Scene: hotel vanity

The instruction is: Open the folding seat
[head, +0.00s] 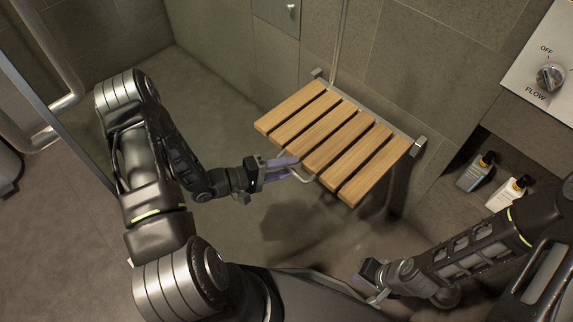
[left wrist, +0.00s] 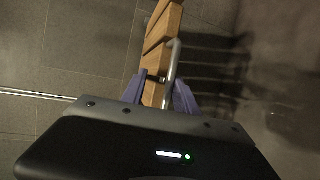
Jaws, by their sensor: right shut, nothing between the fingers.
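The folding seat (head: 333,138), made of several wooden slats on a metal frame, is hinged to the tiled wall and lies folded down, roughly level. A bent metal handle (head: 303,174) sticks out from its front edge. My left gripper (head: 286,168) is at that front edge, its purple fingers apart. In the left wrist view the seat's slats (left wrist: 163,30) show edge-on, and the handle (left wrist: 173,62) lies between the open fingers (left wrist: 165,88); contact cannot be told. My right gripper (head: 373,285) is shut and empty, low at the bottom right, away from the seat.
Two pump bottles, one grey (head: 476,172) and one white (head: 508,193), stand in a wall niche at the right. A flow control knob (head: 549,77) is on a panel above. A metal rail (head: 62,75) is at the far left. The floor under the seat looks clear.

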